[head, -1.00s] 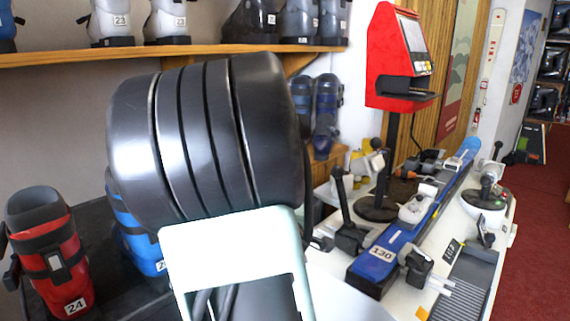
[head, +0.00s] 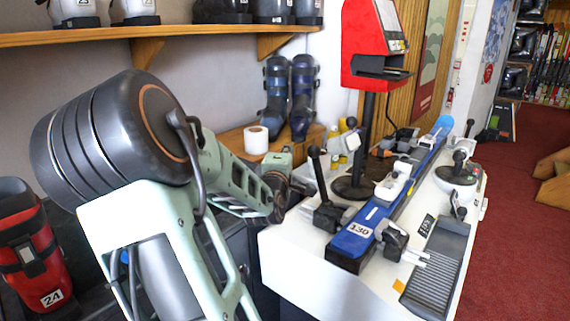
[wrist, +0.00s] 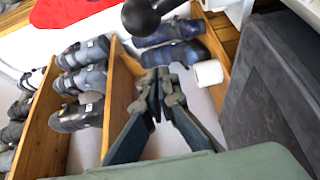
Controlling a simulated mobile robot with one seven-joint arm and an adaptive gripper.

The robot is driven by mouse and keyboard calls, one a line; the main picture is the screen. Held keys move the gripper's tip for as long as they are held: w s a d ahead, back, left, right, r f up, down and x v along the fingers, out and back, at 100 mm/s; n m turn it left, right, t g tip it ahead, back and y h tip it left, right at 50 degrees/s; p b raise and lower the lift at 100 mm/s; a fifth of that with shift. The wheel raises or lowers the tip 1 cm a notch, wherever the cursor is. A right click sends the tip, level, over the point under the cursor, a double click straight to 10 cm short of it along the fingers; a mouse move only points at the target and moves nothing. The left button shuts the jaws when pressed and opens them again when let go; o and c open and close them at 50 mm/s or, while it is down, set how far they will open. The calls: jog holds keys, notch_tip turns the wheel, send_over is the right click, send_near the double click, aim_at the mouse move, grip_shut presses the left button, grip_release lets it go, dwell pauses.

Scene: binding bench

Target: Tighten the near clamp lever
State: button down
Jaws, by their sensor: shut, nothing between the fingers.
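The near clamp (head: 326,216) stands at the near left of the white bench, beside the blue ski marked 130 (head: 376,212). Its black lever (head: 316,164) stands nearly upright with a round knob on top. My gripper (head: 292,187) is at the bench's left edge, left of the lever and apart from it; its tips are hard to make out there. In the wrist view my gripper (wrist: 156,82) has its fingers together with nothing between them. A black ball knob (wrist: 140,16) on a stalk shows just beyond the fingertips, probably the near lever's.
A red kiosk (head: 374,45) on a black post stands behind the clamp. A second clamp (head: 393,240) and a grey ribbed tray (head: 438,268) are on the bench's near right. A paper roll (head: 256,140) and blue boots (head: 303,95) are on a wooden shelf behind.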

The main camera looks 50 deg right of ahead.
jog(key=shift+s+d, duration=0.5)
jog(key=shift+s, duration=0.35)
jog(key=shift+s+d, duration=0.45)
jog(key=shift+s, duration=0.4)
jog(key=shift+s+d+b, duration=0.1)
jog(key=shift+b, duration=0.6)
